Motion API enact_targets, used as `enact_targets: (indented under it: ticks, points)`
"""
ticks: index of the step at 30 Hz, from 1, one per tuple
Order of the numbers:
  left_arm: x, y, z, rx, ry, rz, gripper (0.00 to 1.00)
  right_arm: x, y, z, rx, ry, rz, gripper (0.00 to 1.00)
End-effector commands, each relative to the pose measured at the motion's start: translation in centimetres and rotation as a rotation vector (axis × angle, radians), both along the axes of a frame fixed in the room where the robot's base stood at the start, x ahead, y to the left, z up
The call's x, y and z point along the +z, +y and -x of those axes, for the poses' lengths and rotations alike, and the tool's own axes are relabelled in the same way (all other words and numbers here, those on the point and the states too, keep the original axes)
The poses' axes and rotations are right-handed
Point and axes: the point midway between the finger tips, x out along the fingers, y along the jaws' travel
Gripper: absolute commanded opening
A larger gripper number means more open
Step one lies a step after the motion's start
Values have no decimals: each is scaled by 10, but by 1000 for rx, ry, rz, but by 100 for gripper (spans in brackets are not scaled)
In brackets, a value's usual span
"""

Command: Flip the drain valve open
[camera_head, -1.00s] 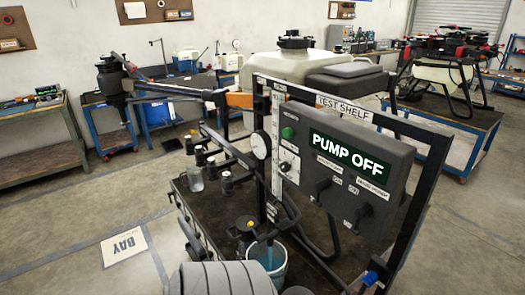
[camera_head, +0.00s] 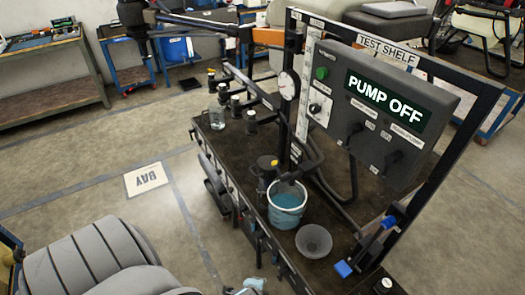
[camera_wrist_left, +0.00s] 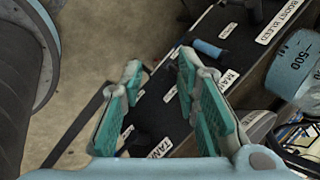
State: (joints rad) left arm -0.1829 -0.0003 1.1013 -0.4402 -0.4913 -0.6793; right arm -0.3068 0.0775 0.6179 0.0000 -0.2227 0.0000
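No readable label marks the drain valve, so I cannot tell which fitting it is. In the left wrist view a blue-handled lever (camera_wrist_left: 208,48) lies on the dark bench panel, among labels partly reading "BOOST BLEED", "MAIN" and "TANK". In the head view, blue fittings (camera_head: 345,268) sit at the bench's right end, and a dark fitting with a yellow part (camera_head: 274,163) is by the bucket. My left gripper (camera_wrist_left: 165,100) is open, its teal pads apart and empty, over the panel edge. In the head view only a pale part of it (camera_head: 246,287) shows at the bottom. My right gripper is not in view.
A white bucket (camera_head: 286,217) with blue liquid and a grey bowl (camera_head: 314,243) stand on the dark bench. The "PUMP OFF" panel (camera_head: 425,80) rises behind on a black frame. A glass jar (camera_head: 217,118) is at the far left end.

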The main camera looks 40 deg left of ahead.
Motion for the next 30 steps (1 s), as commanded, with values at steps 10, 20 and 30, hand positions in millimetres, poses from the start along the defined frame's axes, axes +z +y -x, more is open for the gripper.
enact_targets:
  ticks: [10, 20, 30]
  points:
    - [294, 66, -167, -490, -40, -1063, 29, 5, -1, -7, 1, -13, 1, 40]
    - [279, 111, -213, -493, -26, -1100, 29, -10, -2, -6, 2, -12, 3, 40]
    - [255, 152, -260, -495, -28, -1095, 29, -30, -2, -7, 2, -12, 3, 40]
